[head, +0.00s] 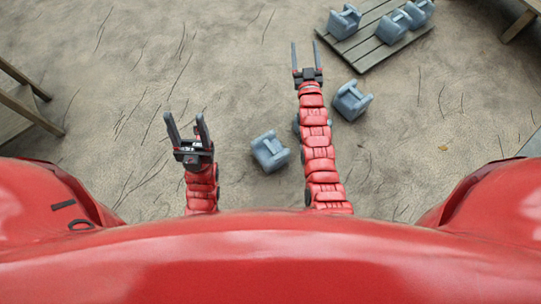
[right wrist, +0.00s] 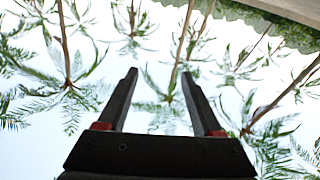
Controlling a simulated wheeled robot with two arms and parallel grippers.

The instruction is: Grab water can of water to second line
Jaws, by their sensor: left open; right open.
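Several grey-blue cans are in the head view. One can (head: 269,152) lies on the bare ground between my two arms. Another can (head: 352,100) is on the ground just right of my right arm. Three more, including a can (head: 344,21), rest on a slatted wooden pallet (head: 368,55) at the upper right. My left gripper (head: 185,117) is open and empty, left of the nearest can. My right gripper (head: 305,43) is open and empty, left of the pallet; its parted fingers also show in the right wrist view (right wrist: 160,75). No line markings or water can be made out.
Wooden furniture (head: 25,105) stands at the left edge, and another wooden piece (head: 522,18) at the upper right corner. The cracked ground at upper left is clear. The right wrist view shows palm-like plants (right wrist: 72,75) against a bright background.

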